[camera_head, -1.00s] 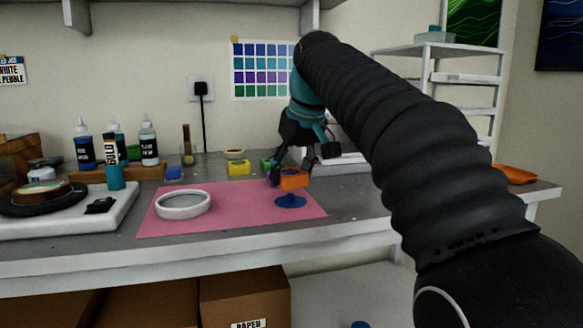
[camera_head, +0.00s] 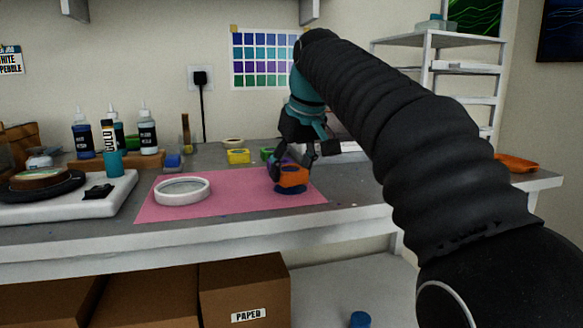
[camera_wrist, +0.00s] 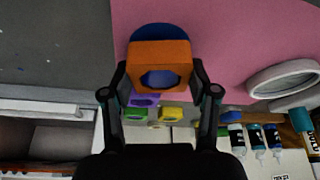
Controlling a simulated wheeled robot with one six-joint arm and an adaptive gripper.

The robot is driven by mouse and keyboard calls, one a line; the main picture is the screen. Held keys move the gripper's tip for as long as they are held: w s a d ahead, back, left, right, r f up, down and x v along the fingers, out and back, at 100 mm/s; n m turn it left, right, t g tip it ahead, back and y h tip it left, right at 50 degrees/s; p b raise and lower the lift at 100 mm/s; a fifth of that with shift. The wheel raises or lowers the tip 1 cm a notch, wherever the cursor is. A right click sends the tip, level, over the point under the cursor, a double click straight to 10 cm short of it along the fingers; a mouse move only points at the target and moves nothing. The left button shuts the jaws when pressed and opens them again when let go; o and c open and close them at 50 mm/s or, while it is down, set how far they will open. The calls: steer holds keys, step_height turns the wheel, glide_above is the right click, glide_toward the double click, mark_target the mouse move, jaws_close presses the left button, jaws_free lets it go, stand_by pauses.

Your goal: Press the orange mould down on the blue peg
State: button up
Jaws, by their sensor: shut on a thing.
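The orange mould (camera_head: 291,176) is a small block with a round hole through it, held low over the pink mat (camera_head: 235,206). The blue peg (camera_head: 290,190) shows only as a round base under the mould; its stem is hidden. In the wrist view the mould (camera_wrist: 160,50) sits between the fingers and the blue base (camera_wrist: 158,30) shows past its far edge. My gripper (camera_head: 288,167) is shut on the mould; the wrist view shows a finger on each side (camera_wrist: 160,72). I cannot tell whether the mould touches the base.
A white ring (camera_head: 182,191) lies on the mat to the left. A yellow mould (camera_head: 238,156) and a green mould (camera_head: 266,153) stand behind; a purple mould (camera_wrist: 144,99) shows in the wrist view. Bottles (camera_head: 147,134) stand back left. An orange tray (camera_head: 516,163) is far right.

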steer(key=shift+f+b, duration=0.4)
steer(key=shift+f, duration=0.4)
stand_by(1.5)
steer(key=o, duration=1.4)
steer(key=shift+c, duration=0.2)
steer(key=shift+r, duration=0.1)
step_height(320, 180, up, 3)
steer(key=p, duration=0.3)
steer(key=shift+r+p, duration=0.45)
steer(key=shift+r, duration=1.95)
